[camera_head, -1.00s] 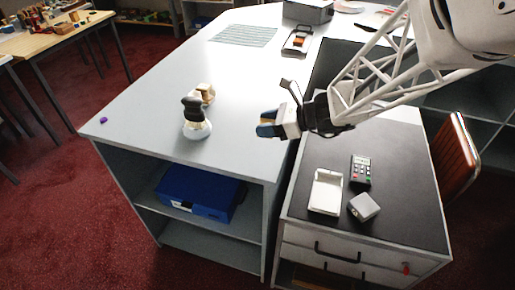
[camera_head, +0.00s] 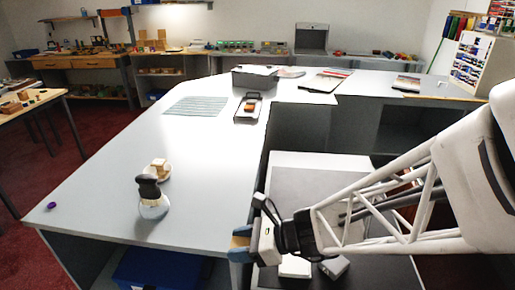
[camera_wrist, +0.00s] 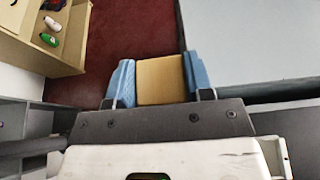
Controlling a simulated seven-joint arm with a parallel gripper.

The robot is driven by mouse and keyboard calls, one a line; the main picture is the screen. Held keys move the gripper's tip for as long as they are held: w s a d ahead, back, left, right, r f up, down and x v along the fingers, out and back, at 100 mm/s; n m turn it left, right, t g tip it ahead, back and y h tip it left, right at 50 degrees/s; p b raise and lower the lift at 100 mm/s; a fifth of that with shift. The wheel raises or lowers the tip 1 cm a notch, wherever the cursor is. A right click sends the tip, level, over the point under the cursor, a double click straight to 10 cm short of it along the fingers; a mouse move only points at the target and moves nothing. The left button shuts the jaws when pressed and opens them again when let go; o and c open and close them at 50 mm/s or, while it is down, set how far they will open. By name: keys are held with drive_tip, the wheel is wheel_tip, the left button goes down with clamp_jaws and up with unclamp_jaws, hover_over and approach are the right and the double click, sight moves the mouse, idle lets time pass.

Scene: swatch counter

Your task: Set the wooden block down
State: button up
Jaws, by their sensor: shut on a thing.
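The wooden block (camera_wrist: 160,80) is tan and sits between the two blue fingertips in the wrist view. My gripper (camera_wrist: 158,82) is shut on it. In the head view my gripper (camera_head: 240,244) is by the right edge of the pale counter (camera_head: 205,150), near its front corner. The block is mostly hidden there by the blue fingers. How high it is above the counter, I cannot tell.
A dark-knobbed pale object (camera_head: 152,198) stands on the counter, with a tan wooden piece (camera_head: 159,168) behind it. A purple bit (camera_head: 52,206) lies at the left edge. A striped mat (camera_head: 197,106) and a black tray (camera_head: 248,108) are farther back. The counter's middle is clear.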

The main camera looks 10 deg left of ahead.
idle(0.3)
hover_over(217, 222)
drive_tip(key=shift+s+f, duration=0.1)
drive_tip(key=shift+f, duration=0.65)
idle(0.3)
drive_tip(key=shift+d+f, duration=0.1)
drive_tip(key=shift+f, duration=1.65)
drive_tip(key=shift+f, duration=0.15)
drive_tip(key=o, duration=0.9)
